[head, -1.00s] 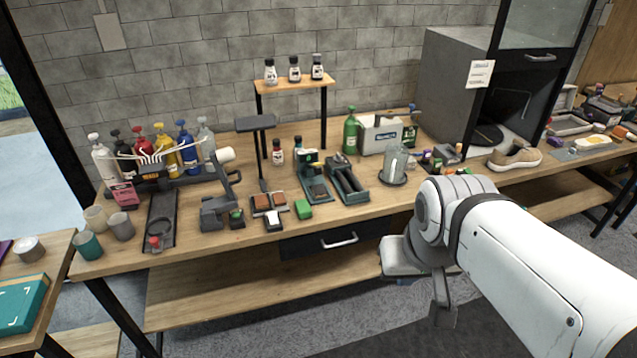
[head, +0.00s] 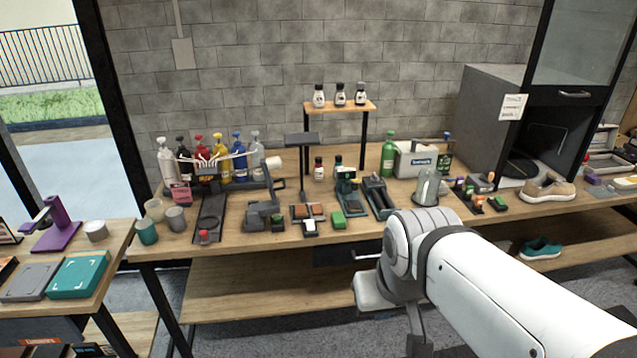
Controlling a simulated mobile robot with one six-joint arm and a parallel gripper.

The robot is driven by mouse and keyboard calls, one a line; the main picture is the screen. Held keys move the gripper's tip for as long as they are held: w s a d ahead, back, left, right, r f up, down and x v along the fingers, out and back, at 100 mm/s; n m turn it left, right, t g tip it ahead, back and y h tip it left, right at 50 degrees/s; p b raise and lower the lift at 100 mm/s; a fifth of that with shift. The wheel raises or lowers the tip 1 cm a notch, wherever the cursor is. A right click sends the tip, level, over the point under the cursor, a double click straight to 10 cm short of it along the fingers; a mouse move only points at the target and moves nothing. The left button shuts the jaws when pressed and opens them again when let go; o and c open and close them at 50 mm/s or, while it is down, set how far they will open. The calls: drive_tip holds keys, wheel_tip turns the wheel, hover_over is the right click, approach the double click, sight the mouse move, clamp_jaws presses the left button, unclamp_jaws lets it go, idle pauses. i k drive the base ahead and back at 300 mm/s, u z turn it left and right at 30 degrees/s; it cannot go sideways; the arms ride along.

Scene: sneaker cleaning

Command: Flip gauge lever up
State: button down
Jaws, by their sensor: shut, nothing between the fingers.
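No part is clearly marked as a gauge lever, and I cannot tell for sure which thing is the gauge. A purple stand with a side arm (head: 55,222) is on the left table. A dark grey device with a raised arm (head: 262,212) is on the main bench. My gripper (head: 418,343) is at the bottom of the head view, below my white arm and in front of the bench. It is shut and empty, apart from both devices. Its fingertips are small and partly cut off by the lower edge.
The main bench (head: 240,246) carries a rack of coloured bottles (head: 215,162), cups, brushes and a beige sneaker (head: 547,190). The left table (head: 118,240) holds a teal box (head: 78,275). A teal shoe (head: 541,248) lies on the lower shelf.

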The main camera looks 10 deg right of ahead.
sight(354, 184)
drive_tip(key=u, duration=0.45)
drive_tip(key=i, duration=1)
drive_tip(key=u, duration=0.05)
